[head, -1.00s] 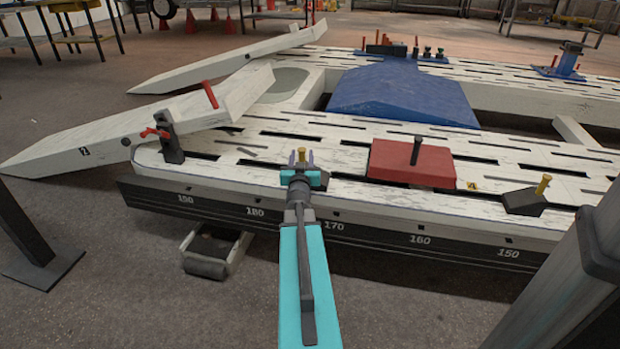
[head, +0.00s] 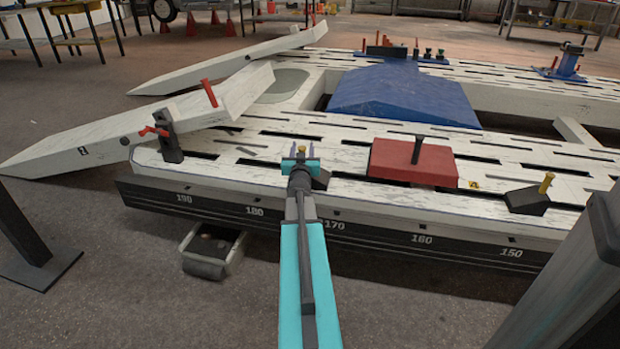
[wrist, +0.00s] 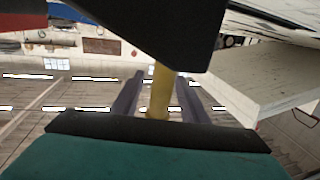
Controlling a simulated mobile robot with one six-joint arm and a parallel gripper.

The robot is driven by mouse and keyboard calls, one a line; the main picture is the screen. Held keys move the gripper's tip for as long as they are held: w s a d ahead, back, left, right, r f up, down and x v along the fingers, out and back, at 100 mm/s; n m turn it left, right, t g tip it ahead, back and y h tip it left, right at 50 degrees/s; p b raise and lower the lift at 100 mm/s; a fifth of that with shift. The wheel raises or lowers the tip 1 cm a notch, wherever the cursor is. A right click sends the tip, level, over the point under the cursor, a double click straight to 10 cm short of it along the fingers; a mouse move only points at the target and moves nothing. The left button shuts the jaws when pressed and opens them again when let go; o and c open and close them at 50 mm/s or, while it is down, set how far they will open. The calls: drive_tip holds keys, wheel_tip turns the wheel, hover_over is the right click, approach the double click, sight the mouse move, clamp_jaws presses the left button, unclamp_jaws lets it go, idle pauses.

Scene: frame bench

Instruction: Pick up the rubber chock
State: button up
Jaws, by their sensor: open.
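A black rubber chock (head: 321,181) with an upright yellow grip post (head: 301,149) sits on the white slotted bench deck, partly hidden behind my gripper (head: 301,151). My gripper is open, with one purple-grey finger on each side of the post. The wrist view shows the scene upside down: the yellow post (wrist: 160,92) stands between the two fingers (wrist: 157,98), and a dark wedge body (wrist: 150,28) fills the top. I see gaps beside the post, so the fingers look apart from it.
A second black wedge (head: 527,199) with a yellow post lies to the right on the deck. A red block (head: 412,163) with a black post lies between. A red-handled clamp (head: 168,140) stands left by the white ramps. A grey tray-like thing (head: 232,257) is on the floor below.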

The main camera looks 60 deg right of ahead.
idle(0.6)
clamp_jaws()
drive_tip(key=shift+d+r, duration=0.1)
idle(1.1)
